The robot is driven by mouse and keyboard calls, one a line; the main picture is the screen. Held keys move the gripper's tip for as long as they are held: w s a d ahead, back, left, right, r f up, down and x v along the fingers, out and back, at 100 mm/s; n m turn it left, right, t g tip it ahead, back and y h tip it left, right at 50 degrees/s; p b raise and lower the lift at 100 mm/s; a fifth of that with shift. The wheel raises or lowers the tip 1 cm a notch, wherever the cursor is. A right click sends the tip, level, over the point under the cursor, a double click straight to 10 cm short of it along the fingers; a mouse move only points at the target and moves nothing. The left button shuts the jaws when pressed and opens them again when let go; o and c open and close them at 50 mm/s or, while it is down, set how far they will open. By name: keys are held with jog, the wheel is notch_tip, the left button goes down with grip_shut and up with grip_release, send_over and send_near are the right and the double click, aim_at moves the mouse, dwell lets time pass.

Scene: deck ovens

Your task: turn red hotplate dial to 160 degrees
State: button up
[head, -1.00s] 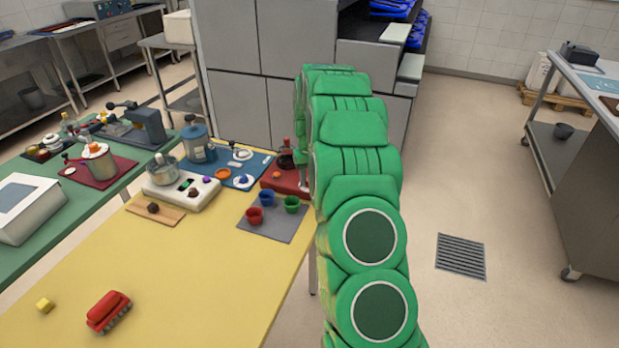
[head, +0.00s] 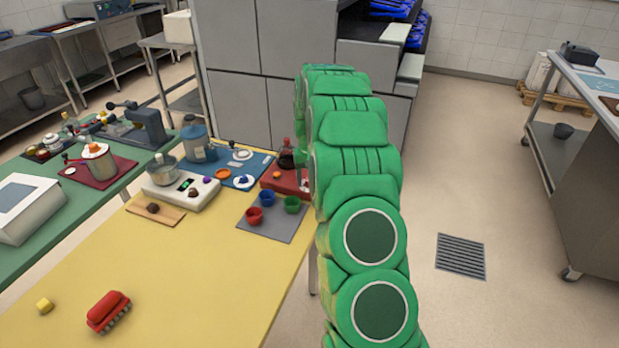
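A red hotplate (head: 291,187) sits at the far right corner of the yellow table, partly hidden behind my green arm. A dark pot (head: 286,160) with a red top stands on it. A small orange dial (head: 276,175) shows at its front left; its pointer and any degree marks are too small to read. My arm reaches forward along the right side of the hotplate. My gripper is hidden behind my arm, so I cannot see whether it touches anything.
A grey mat (head: 274,228) with red, blue and green cups lies in front of the hotplate. A blue board (head: 243,177) and a white device (head: 190,197) with a metal bowl stand left. A red brush-like block (head: 108,312) lies near. The table's middle is clear.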

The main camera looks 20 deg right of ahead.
aim_at(309, 181)
jog(key=shift+r, duration=0.15)
notch_tip(309, 181, up, 8)
jog(key=shift+f, duration=0.2)
dwell(0.4)
jog(key=shift+s+a+r, duration=0.15)
jog(key=shift+a, duration=0.05)
jog(key=s+a+r+n, duration=0.1)
jog(key=s+a+r, duration=0.35)
jog(key=s, duration=0.35)
jog(key=s+a+r, duration=0.4)
jog(key=s+a, duration=0.1)
jog(key=s, duration=0.3)
jog(key=s+a+r+n, duration=0.1)
jog(key=s+a+r, duration=0.35)
jog(key=s, duration=0.25)
jog(key=s+a+g, duration=0.1)
jog(key=s+a, duration=0.2)
jog(key=s, duration=1.1)
jog(key=s+a+f, duration=0.1)
jog(key=s+a, duration=0.2)
jog(key=s, duration=1.1)
jog(key=shift+n+g, duration=0.3)
jog(key=shift+g, duration=0.1)
